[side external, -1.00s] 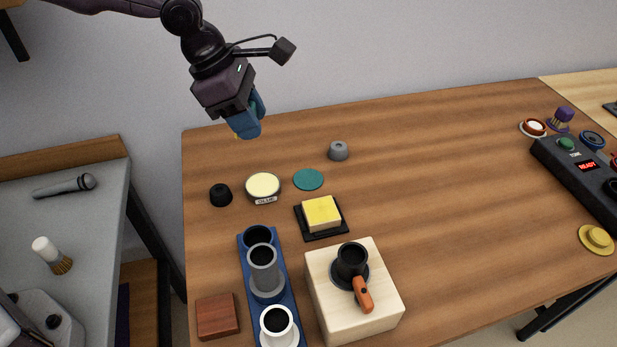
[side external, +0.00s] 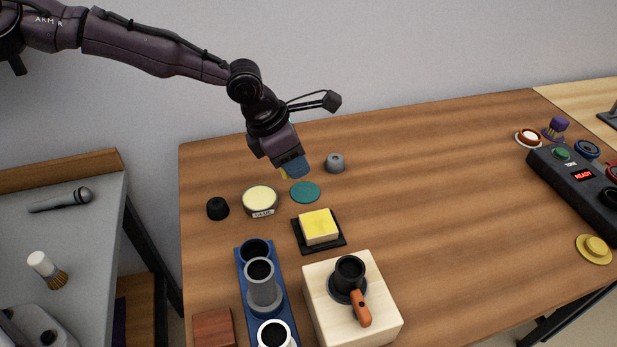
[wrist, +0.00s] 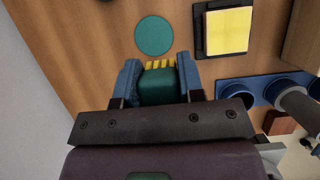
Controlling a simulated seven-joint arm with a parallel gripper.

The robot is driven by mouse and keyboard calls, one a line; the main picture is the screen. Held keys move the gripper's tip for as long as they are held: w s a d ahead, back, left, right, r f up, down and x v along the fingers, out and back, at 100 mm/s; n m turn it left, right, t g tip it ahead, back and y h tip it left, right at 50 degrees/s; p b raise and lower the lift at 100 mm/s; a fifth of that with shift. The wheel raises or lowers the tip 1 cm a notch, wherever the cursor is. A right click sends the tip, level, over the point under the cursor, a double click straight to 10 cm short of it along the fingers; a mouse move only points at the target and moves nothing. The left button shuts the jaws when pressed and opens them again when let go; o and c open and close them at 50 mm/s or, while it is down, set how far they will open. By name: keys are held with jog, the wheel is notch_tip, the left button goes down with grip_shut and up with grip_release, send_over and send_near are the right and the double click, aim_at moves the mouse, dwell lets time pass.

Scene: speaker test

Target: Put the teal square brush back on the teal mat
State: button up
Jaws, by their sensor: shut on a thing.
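The teal square brush (wrist: 158,87) sits between the two blue fingers of my gripper (wrist: 160,80) in the wrist view. Its yellow bristles (wrist: 160,65) stick out past the fingertips. My gripper is shut on it and in the air. In the side view my gripper (side external: 292,170) hangs just behind and left of the teal mat (side external: 305,192); the brush is mostly hidden there. The teal mat is a flat, bare disc on the wooden table; it also shows ahead of the fingers in the wrist view (wrist: 154,36).
A glue tin (side external: 260,200), a black knob (side external: 217,208), a grey knob (side external: 335,163) and a yellow sponge on a black tray (side external: 319,226) stand around the mat. A blue cup holder (side external: 243,284) and a pale wooden block (side external: 378,315) are nearer. The table's middle right is clear.

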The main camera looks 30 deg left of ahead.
aim_at(315, 189)
jog(key=w+f, duration=0.1)
jog(key=f, duration=0.1)
jog(key=w+d+f, duration=0.1)
jog(key=w+f, duration=0.1)
jog(key=shift+d, duration=0.15)
jog(key=shift+f, duration=1.5)
jog(key=shift+f, duration=0.15)
jog(key=o, duration=1)
jog(key=shift+c, duration=0.2)
jog(key=v, duration=1.2)
jog(key=shift+r, duration=0.2)
